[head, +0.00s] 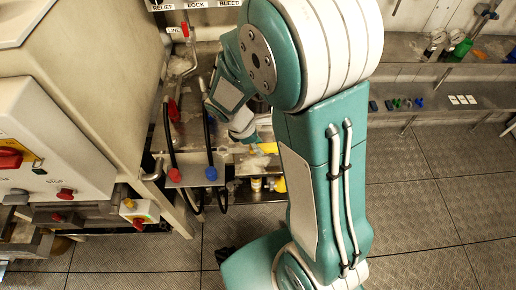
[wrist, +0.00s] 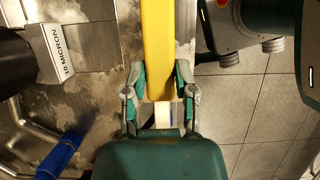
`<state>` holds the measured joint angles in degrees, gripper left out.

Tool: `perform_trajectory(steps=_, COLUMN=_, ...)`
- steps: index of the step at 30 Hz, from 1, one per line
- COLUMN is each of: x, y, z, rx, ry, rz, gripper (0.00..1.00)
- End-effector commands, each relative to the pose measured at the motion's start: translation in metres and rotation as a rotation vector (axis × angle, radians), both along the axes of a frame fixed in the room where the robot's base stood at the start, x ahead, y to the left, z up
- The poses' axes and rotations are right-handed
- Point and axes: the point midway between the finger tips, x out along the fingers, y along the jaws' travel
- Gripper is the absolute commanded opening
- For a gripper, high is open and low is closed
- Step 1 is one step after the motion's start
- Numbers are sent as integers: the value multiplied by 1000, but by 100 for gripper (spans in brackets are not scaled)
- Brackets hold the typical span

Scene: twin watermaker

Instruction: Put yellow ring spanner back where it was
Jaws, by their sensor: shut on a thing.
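The yellow ring spanner (wrist: 158,38) runs up from between my fingers to the top edge in the wrist view. Its ring ends are out of that picture. My gripper (wrist: 160,80) is shut on its flat yellow shank, one finger on each side. In the head view a yellow strip (head: 268,148), likely the spanner, shows beside my wrist, above a small metal shelf (head: 245,167). My arm hides much of it. I cannot tell which place the spanner came from.
A black cylinder with a "10 MICRON" label (wrist: 67,52) and a blue-handled part (wrist: 58,152) are at left in the wrist view. A bench with small parts (head: 405,103) stands at right; the floor there is clear.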

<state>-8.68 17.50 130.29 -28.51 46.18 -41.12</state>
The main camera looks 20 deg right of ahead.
Motion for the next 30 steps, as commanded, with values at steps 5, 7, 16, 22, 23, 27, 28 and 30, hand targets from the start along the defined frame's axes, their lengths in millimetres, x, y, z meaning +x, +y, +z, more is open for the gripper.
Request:
perform_trajectory(steps=5, x=14, y=-5, z=-18, rx=0, ry=1, rz=1, gripper=0)
perform_trajectory(steps=7, x=17, y=-6, z=-21, rx=0, ry=1, rz=0, gripper=0)
perform_trajectory(steps=16, x=20, y=-8, z=-56, rx=1, ry=1, rz=1, gripper=0)
perform_trajectory(steps=22, x=21, y=-7, z=-56, rx=1, ry=-1, rz=0, gripper=0)
perform_trajectory(steps=23, x=21, y=-7, z=-56, rx=1, ry=-1, rz=0, gripper=0)
perform_trajectory(steps=27, x=21, y=-7, z=-59, rx=1, ry=0, rz=0, gripper=45)
perform_trajectory(steps=28, x=21, y=-7, z=-59, rx=1, ry=-1, rz=0, gripper=59)
perform_trajectory(steps=30, x=21, y=-7, z=-59, rx=1, ry=0, rz=0, gripper=71)
